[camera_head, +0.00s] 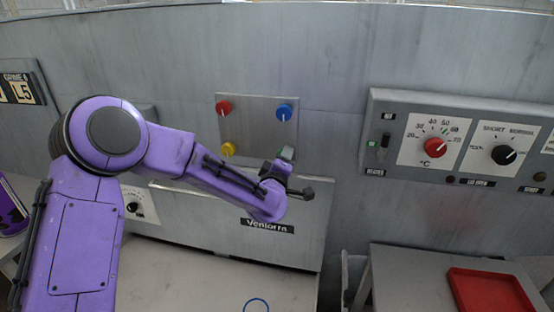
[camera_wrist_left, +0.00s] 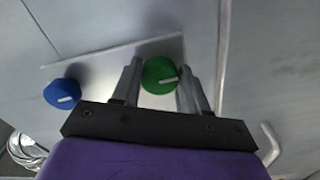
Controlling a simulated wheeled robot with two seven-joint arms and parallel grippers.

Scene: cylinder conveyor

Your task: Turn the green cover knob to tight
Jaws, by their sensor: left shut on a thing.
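The green cover knob (camera_wrist_left: 158,72) sits on a grey metal panel and shows in the left wrist view between the two fingers of my left gripper (camera_wrist_left: 160,84). The gripper is shut on it. A short white mark on the knob points to the right in that view. In the head view the green knob (camera_head: 287,153) is at the panel's lower right, partly hidden behind my left gripper (camera_head: 282,168). I cannot make out any "tight" marking. My right gripper is not in view.
The same panel (camera_head: 255,120) carries a red knob (camera_head: 223,107), a blue knob (camera_head: 284,112) and a yellow knob (camera_head: 227,149). A control box (camera_head: 455,103) with dials is at the right. A red tray (camera_head: 490,290) lies on a grey surface at the lower right.

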